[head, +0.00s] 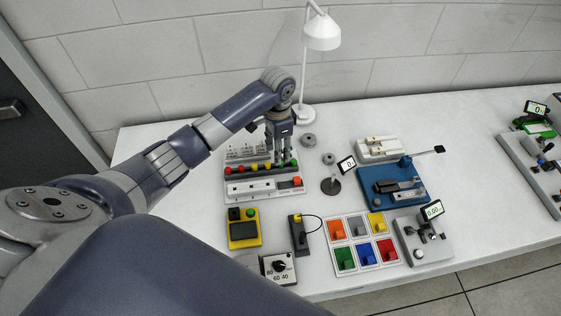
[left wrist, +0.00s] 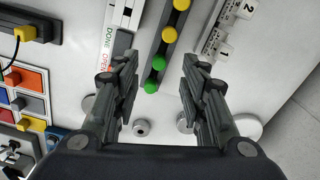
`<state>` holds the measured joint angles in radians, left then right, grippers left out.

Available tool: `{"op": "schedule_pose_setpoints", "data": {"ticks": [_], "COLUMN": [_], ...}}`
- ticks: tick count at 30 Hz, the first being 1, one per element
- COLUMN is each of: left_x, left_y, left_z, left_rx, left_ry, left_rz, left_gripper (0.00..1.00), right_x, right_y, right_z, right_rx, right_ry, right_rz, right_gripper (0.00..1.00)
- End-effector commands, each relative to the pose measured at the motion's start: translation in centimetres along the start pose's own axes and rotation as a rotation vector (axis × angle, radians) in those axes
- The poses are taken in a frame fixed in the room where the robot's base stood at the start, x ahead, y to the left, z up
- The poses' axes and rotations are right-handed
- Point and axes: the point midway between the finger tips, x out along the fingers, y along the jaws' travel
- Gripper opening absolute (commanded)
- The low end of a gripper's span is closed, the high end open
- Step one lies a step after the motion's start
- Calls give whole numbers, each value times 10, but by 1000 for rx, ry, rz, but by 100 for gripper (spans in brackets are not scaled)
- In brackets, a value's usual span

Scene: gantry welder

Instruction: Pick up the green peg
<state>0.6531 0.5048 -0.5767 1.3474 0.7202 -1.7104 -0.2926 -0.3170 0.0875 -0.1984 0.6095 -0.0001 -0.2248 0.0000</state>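In the head view a dark rack (head: 250,171) holds a row of pegs with round red, yellow and green tops. My left gripper points down over the right end of the rack. In the left wrist view my left gripper (left wrist: 160,85) is open and empty, its fingers wide apart. A green-topped peg (left wrist: 151,86) shows between the fingers at the end of the row, with yellow tops (left wrist: 169,35) further up. My right gripper is in neither view.
A white block (head: 262,188) lies along the front of the rack. A lamp (head: 306,115) stands behind. Grey round parts (head: 309,140), a small display (head: 347,164) and a blue fixture (head: 390,187) are to the right. A yellow device (head: 244,234) and a coloured-switch panel (head: 361,242) lie nearer.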

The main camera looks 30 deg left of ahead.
Motion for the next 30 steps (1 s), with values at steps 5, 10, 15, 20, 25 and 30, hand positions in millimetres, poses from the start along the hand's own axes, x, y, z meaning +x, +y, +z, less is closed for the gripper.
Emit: {"op": "schedule_pose_setpoints", "data": {"ticks": [5,10,15,20,25,30], "left_x": [12,36,52,55,55,54], "left_y": [2,4,3,3,3,3], "left_z": [-3,-7,-6,-6,-6,-6], "left_rx": [0,0,0,1,1,0], "left_ry": [-2,-2,0,0,0,0], "left_rz": [3,2,0,-1,-1,-1], "left_gripper": [40,40,40,40,25,5], "right_x": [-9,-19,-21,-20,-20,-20], "right_y": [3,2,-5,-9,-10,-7], "right_z": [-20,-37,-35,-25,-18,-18], "right_rx": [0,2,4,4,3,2], "right_ry": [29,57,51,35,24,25], "right_rz": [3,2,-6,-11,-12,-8], "right_gripper": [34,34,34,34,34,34]}}
